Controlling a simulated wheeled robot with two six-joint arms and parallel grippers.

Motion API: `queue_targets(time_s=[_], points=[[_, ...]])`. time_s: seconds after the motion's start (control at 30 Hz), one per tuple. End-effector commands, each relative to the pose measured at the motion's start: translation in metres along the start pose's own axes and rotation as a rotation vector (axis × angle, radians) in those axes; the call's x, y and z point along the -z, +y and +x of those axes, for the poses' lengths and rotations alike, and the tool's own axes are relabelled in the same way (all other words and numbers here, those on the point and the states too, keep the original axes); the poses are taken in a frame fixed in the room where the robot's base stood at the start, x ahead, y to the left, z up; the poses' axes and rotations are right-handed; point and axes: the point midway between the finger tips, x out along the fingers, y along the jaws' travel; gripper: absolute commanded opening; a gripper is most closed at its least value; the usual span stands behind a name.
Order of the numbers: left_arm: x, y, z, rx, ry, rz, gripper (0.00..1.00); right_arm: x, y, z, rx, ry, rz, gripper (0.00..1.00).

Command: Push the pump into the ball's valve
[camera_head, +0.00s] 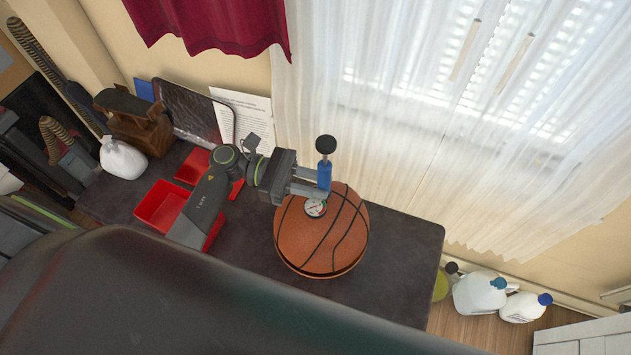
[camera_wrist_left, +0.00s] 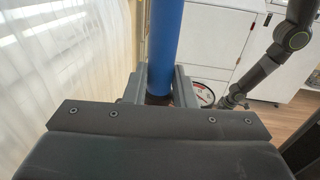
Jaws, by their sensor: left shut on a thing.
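An orange basketball (camera_head: 318,243) with black seams rests on the dark table. A blue hand pump (camera_head: 324,174) with a black knob on top and a round gauge (camera_head: 315,207) stands over the top of the ball. My left gripper (camera_head: 320,184) is shut on the pump's blue barrel. In the left wrist view the blue barrel (camera_wrist_left: 165,45) rises between the two fingers (camera_wrist_left: 158,88), with part of the gauge at right. The pump's lower tip and the valve are hidden, so I cannot tell whether they touch. My right gripper is not in the head view.
Red bins (camera_head: 162,203) stand on the table (camera_head: 395,262) left of the ball. A wooden box, a white bag (camera_head: 122,158) and a leaning dark panel are farther left. White jugs (camera_head: 480,294) stand on the floor at right. The table right of the ball is clear.

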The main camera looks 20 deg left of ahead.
Motion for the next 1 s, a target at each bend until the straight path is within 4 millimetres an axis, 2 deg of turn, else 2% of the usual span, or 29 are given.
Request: queue_targets(time_s=[0.47,1.0], points=[[-0.0008,0.0,0.0001,0.001,-0.001,0.001,0.0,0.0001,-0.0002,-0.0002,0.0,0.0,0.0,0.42],[-0.0006,-0.0001,0.0,0.0,-0.001,0.001,0.0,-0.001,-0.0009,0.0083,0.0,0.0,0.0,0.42]])
